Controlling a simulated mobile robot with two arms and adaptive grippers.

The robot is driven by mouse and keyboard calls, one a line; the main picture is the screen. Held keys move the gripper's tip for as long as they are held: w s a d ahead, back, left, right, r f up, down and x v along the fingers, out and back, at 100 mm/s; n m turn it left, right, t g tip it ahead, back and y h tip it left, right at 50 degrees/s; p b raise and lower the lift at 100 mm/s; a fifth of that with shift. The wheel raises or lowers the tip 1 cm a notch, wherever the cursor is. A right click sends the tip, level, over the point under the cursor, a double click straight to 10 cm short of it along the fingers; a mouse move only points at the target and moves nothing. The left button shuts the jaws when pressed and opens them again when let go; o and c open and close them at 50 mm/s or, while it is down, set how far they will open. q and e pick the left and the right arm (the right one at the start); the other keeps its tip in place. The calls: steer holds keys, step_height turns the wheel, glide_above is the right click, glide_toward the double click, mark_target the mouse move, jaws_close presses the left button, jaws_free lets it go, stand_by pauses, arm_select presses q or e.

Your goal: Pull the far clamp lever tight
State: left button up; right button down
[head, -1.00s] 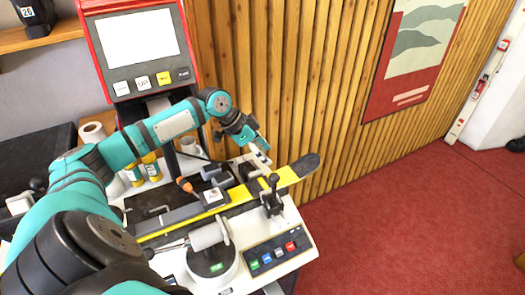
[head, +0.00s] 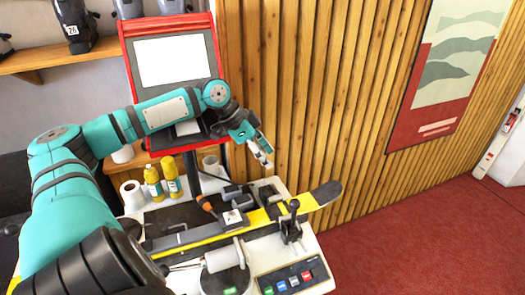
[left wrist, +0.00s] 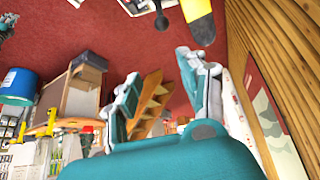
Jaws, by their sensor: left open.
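A black clamp lever with a round knob (head: 293,207) stands upright at the ski's near edge, toward its tip. The yellow ski (head: 268,217) with a black tip lies along the bench. My left gripper (head: 265,152) is open and empty, above and behind the ski and apart from the lever. In the left wrist view its two fingers (left wrist: 160,65) are spread with nothing between them. The ski's yellow and black end (left wrist: 198,18) shows at the top there, beside a dark round knob (left wrist: 160,22). My right gripper is not in view.
A red-framed screen (head: 175,62) stands behind my left arm. Yellow bottles (head: 171,178), a paper roll (head: 132,194) and an orange-handled tool (head: 205,203) are on the bench. A button panel (head: 291,280) is at its front right. A wood-slat wall (head: 330,90) rises behind.

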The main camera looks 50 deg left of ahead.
arm_select(q)
steer(key=shift+s+a+r, duration=0.1)
steer(key=shift+r, duration=0.55)
